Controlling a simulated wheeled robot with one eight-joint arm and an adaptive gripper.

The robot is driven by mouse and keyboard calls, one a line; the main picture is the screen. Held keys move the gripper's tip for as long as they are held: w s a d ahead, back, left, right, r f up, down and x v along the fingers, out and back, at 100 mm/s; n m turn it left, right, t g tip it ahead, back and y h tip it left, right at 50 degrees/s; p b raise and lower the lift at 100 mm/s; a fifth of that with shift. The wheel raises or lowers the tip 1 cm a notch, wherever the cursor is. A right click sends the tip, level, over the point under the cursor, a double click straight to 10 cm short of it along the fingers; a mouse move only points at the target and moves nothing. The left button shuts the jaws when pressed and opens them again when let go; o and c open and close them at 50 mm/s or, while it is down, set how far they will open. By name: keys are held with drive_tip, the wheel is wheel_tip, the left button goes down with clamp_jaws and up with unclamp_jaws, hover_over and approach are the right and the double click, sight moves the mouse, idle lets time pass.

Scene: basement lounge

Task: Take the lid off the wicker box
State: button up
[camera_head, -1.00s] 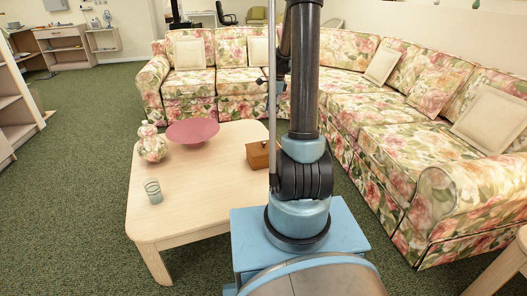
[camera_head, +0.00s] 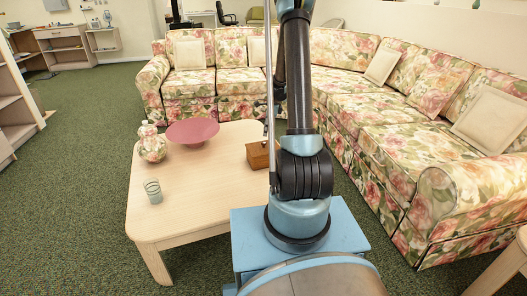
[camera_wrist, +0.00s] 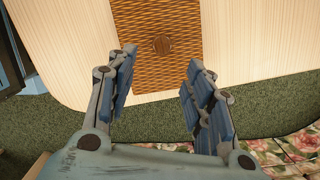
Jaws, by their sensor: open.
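The wicker box (camera_head: 257,156) stands on the light wooden coffee table (camera_head: 190,215), partly hidden behind my arm in the head view. In the wrist view its woven brown lid (camera_wrist: 190,20) shows from above, with a round brown knob (camera_wrist: 162,44) in the middle. The lid lies on the box. My gripper (camera_wrist: 161,57) is open and empty, with its blue-padded fingers apart. The knob appears between the fingertips in the picture; I cannot tell how high the fingers are above it. My gripper is mostly hidden in the head view.
A pink bowl (camera_head: 192,131), a floral vase (camera_head: 151,144) and a striped glass (camera_head: 153,190) stand on the table left of the box. A floral sofa (camera_head: 400,135) runs behind and to the right. Green carpet (camera_head: 75,190) is clear on the left.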

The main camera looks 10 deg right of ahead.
sight(264, 146)
drive_tip(key=shift+a+f, duration=0.25)
drive_tip(key=shift+f, duration=1.05)
drive_tip(key=f, duration=0.1)
drive_tip(key=a+f, duration=0.1)
drive_tip(key=f, duration=0.2)
drive_tip(key=shift+w+a, duration=0.3)
drive_tip(key=shift+f, duration=0.5)
clamp_jaws()
